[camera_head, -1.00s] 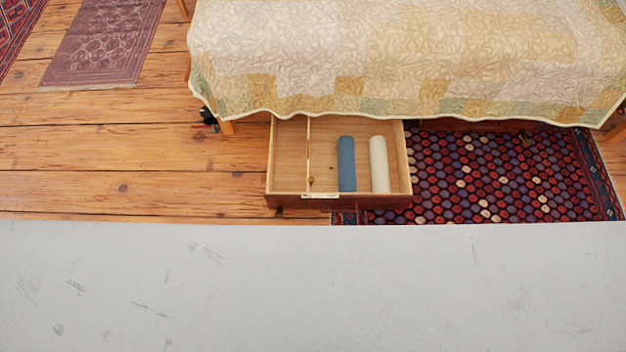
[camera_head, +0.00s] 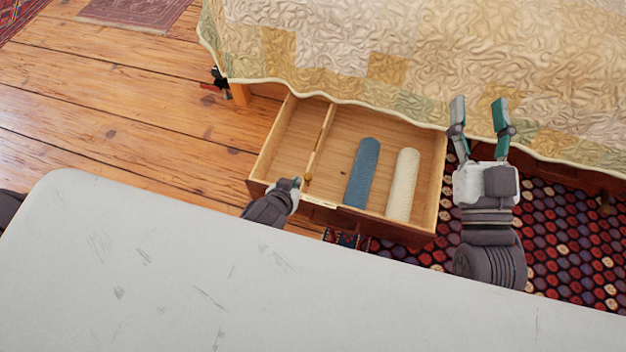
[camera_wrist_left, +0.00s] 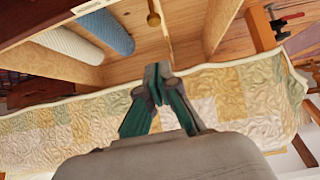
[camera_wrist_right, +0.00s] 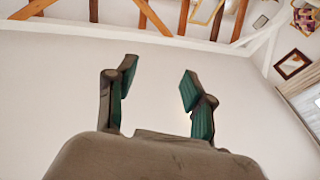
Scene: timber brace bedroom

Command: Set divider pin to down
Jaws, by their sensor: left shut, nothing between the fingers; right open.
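The brass divider pin (camera_head: 308,177) stands at the front end of the thin wooden divider (camera_head: 323,139) in the open drawer (camera_head: 436,190). It also shows in the left wrist view (camera_wrist_left: 153,18), at the top. My left gripper (camera_head: 297,182) is at the drawer's front edge, just left of the pin. Its fingers are small in the head view; in the left wrist view (camera_wrist_left: 157,82) they are closed together with nothing between them. I cannot tell whether they touch the pin. My right gripper (camera_head: 478,104) is open and empty, raised right of the drawer.
A blue roll (camera_head: 363,172) and a cream roll (camera_head: 403,185) lie in the drawer's right compartment; the left compartment is empty. The quilted bed (camera_head: 400,50) overhangs the drawer's back. A patterned rug (camera_head: 560,240) lies at right. My pale flat top fills the foreground.

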